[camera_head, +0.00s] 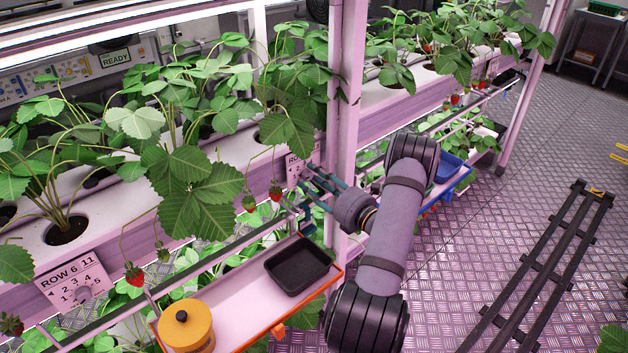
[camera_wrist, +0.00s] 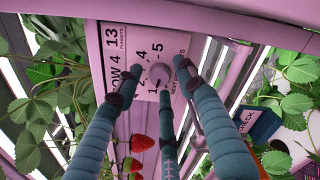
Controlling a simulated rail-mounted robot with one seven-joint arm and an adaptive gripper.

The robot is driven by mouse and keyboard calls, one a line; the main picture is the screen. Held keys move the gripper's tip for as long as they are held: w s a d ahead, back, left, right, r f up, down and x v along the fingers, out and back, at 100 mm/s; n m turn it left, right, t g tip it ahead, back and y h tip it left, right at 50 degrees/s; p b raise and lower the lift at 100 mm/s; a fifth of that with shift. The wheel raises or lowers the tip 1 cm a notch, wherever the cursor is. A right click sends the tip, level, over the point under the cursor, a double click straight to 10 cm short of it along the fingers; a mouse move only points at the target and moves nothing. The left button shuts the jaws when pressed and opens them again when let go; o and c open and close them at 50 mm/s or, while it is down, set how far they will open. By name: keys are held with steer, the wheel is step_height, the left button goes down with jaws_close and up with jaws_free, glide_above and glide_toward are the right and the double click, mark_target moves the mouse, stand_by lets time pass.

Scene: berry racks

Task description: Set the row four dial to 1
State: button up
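The row four sign (camera_wrist: 117,42) is a pale pink card reading "ROW 4" and "13 PUNNETS". It shows sideways in the wrist view. Its dial (camera_wrist: 159,74) is a small round grey knob with the numbers 1, 4 and 5 visible around it. Fingers hide the other numbers, and I cannot read where the dial points. My gripper (camera_wrist: 160,84) has its three teal fingers spread around the dial, with gaps between them; contact is unclear. In the head view my gripper (camera_head: 314,190) reaches the sign (camera_head: 298,168) beside the pink post, partly covering it.
Ripe strawberries (camera_wrist: 138,143) hang beside the fingers. A pink post (camera_head: 347,95) stands close to my wrist. A black tray (camera_head: 298,265) and an orange-yellow canister (camera_head: 186,327) sit on the orange-edged shelf below. The row 6 sign (camera_head: 76,282) is at lower left.

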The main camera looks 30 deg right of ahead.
steer(key=v, duration=1.2)
stand_by(0.3)
steer(key=x, duration=1.2)
